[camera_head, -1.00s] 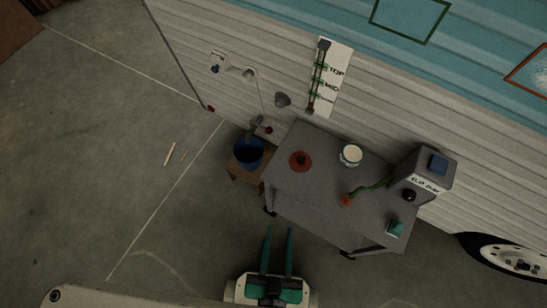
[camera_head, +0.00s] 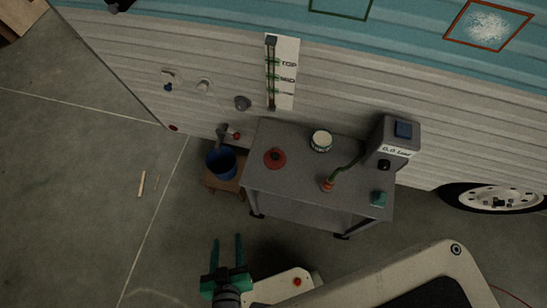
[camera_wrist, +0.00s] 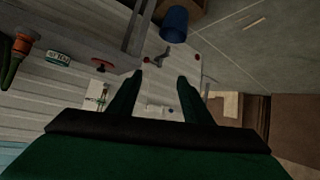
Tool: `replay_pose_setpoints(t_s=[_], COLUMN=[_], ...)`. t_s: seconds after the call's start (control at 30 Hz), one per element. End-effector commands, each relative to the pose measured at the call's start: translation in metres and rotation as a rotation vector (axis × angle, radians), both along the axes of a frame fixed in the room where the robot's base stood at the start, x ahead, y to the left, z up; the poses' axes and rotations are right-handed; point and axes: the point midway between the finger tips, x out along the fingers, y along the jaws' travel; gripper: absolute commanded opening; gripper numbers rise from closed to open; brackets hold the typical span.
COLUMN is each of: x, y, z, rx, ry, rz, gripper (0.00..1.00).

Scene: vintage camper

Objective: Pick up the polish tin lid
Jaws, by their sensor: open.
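A round red disc with a dark raised middle (camera_head: 275,158), which looks like the lid, lies flat on the left part of the grey cart top (camera_head: 262,185). A small pale-topped tin with a green and white label (camera_head: 321,141) stands to its right. In the wrist view the red disc (camera_wrist: 102,65) and the labelled tin (camera_wrist: 59,57) show at upper left. My gripper (camera_head: 227,240) is open and empty, in front of the cart and to its left, apart from everything. Its spread fingers (camera_wrist: 160,80) also show in the wrist view.
On the cart are a grey box with a display (camera_head: 395,148), a red-based thing with a green hose (camera_head: 328,185) and a teal block (camera_head: 379,199). A blue bucket (camera_head: 222,164) sits on a wooden stool left of the cart. The camper wall is behind. Floor at left is mostly clear.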

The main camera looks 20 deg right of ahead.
Motion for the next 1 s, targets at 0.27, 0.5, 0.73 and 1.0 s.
replay_pose_setpoints(t_s=[0.27, 0.5, 0.73, 1.0], x=[0.061, 0.126, 0.189, 0.249], y=[0.041, 0.053, 0.037, -0.013], z=[-0.028, -0.032, -0.023, -0.002], rx=[-0.02, -0.039, -0.065, -0.107], ry=[0.187, 0.319, 0.427, 0.549], rz=[0.004, 0.06, 0.134, 0.234], gripper=[0.45, 0.45, 0.45, 0.45])
